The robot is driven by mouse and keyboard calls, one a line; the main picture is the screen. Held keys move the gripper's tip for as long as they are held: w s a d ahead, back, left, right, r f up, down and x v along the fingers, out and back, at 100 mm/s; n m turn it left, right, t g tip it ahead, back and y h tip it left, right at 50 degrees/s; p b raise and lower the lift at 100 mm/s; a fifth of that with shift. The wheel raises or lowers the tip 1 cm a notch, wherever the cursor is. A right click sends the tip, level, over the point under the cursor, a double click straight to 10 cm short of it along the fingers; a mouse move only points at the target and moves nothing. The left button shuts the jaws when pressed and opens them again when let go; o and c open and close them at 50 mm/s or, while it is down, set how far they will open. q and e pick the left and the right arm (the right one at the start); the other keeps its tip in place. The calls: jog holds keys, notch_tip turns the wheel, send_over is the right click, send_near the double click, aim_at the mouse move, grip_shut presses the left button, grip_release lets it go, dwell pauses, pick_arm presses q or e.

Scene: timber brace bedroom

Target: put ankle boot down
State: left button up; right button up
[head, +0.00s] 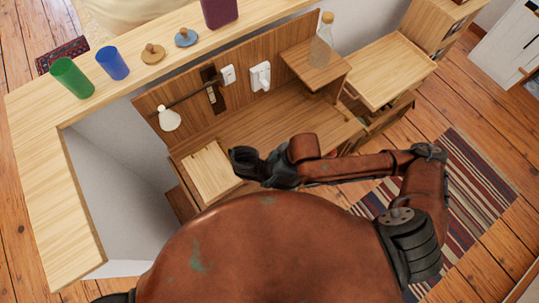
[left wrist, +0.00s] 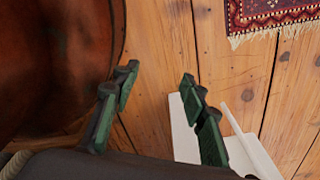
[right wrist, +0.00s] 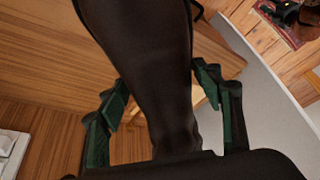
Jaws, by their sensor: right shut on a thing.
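A dark brown ankle boot (right wrist: 140,60) fills the middle of the right wrist view, between the two green-padded fingers of my right gripper (right wrist: 162,88). The right gripper is shut on it. In the head view my right gripper (head: 244,160) is over the wooden desk, by the pale board at its left end. There I cannot tell the boot from the dark gripper. My left gripper (left wrist: 158,80) is open and empty above the floorboards. The boot's lower end and what lies under it are hidden.
The desk (head: 265,125) has a raised shelf with a bottle (head: 321,42) at its right and a wall lamp (head: 169,118) at its left. The middle of the desk is clear.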

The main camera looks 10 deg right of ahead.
jog(key=w+f+b, duration=0.1)
jog(key=w+f, duration=0.1)
jog(key=w, duration=0.1)
jog(key=w+d+f, duration=0.1)
jog(key=w+f, duration=0.1)
jog(key=w, duration=0.1)
jog(key=w+d+f+b, duration=0.1)
jog(key=w+f, duration=0.2)
jog(key=shift+w+b, duration=0.2)
jog(key=shift+b, duration=0.1)
jog(key=shift+w+d+f, duration=0.1)
jog(key=shift+w+f, duration=0.25)
jog(key=shift+w, duration=0.05)
jog(key=shift+w+d+f+b, duration=0.1)
jog(key=shift+w+f+b, duration=0.25)
jog(key=shift+f, duration=0.1)
notch_tip(320, 180, down, 3)
jog(key=shift+f+b, duration=0.1)
jog(key=shift+b, duration=0.55)
pick_arm(q)
jog(key=shift+g, duration=0.3)
jog(key=s+f, duration=0.1)
jog(key=f, duration=0.2)
jog(key=s+f, duration=0.1)
jog(key=shift+s+f, duration=0.35)
